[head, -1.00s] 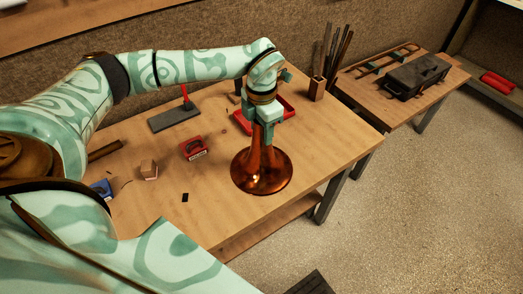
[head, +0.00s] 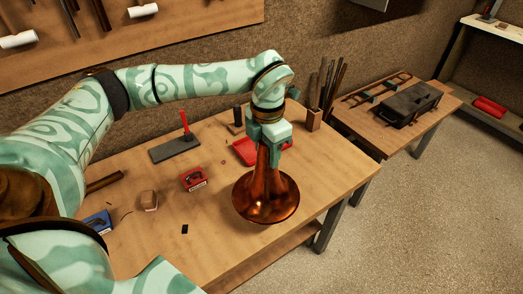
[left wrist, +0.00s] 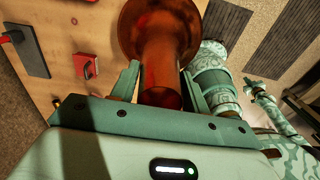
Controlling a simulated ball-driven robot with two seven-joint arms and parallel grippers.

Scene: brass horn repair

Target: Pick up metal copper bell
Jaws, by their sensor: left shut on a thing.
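The copper bell (head: 266,198) is a shiny brown-orange horn flare with its wide mouth down and its narrow neck up. It is over the front right part of the workbench. My left gripper (head: 269,148) is above it, shut on the neck. In the left wrist view the neck of the bell (left wrist: 160,75) is between the two fingers of my left gripper (left wrist: 160,92), and the flare spreads beyond them. I cannot tell for sure whether the rim is clear of the bench.
The workbench (head: 240,262) carries a red tray (head: 245,152) behind the bell, a small red box (head: 194,180), a dark plate (head: 175,150) and a wooden holder with rods (head: 314,118). A second table (head: 452,101) holds a black case (head: 411,104). Bare floor lies right.

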